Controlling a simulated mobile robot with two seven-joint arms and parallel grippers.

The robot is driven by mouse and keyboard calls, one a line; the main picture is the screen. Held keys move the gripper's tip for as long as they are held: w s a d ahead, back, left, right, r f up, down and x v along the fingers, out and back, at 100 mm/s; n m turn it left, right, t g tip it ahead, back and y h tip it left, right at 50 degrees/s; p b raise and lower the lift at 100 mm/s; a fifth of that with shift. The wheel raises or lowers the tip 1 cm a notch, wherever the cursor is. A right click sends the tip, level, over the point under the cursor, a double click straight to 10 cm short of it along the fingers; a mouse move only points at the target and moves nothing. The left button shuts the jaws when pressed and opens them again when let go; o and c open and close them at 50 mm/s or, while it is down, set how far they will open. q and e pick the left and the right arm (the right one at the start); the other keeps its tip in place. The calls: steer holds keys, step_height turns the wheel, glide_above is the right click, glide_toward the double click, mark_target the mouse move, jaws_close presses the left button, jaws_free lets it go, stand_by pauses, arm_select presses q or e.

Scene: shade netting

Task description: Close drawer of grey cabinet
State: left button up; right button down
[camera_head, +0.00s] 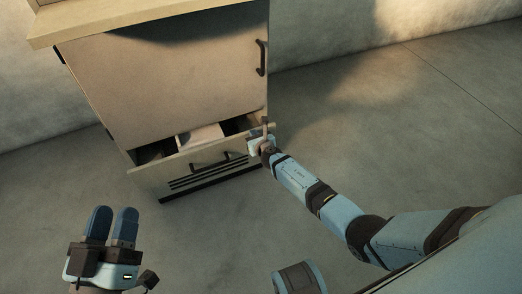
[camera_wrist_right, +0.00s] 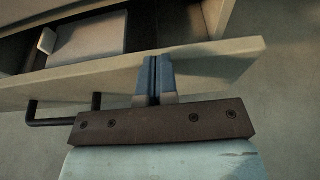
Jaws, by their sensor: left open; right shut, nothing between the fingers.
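The grey cabinet (camera_head: 165,85) stands at the upper left of the head view, with a pale wooden top. Its bottom drawer (camera_head: 160,178) is pulled partly out, and its open inside shows. The drawer has a dark bar handle (camera_head: 210,161). My right gripper (camera_head: 266,127) is at the right end of the drawer front. In the right wrist view its closed fingers (camera_wrist_right: 155,75) overlap the drawer front (camera_wrist_right: 222,62), right of the handle (camera_wrist_right: 62,115); I cannot tell whether they touch. My left gripper (camera_head: 112,222) is open and empty, in front of the cabinet and apart from it.
A light-coloured block (camera_head: 201,134) lies inside the drawer, and it also shows in the right wrist view (camera_wrist_right: 88,38). A door with a dark vertical handle (camera_head: 261,57) is above the drawer. The concrete floor (camera_head: 410,120) to the right is clear.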

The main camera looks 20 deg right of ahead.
arm_select(q)
steer(key=shift+w+d+f+g+b, duration=0.1)
steer(key=shift+f+g+b, duration=0.3)
steer(key=shift+f, duration=0.5)
steer(key=shift+w+f+g+b, duration=0.1)
steer(key=shift+f+g+b, duration=0.25)
steer(key=shift+f, duration=0.55)
arm_select(e)
steer(key=shift+w, duration=2.35)
steer(key=shift+f, duration=0.1)
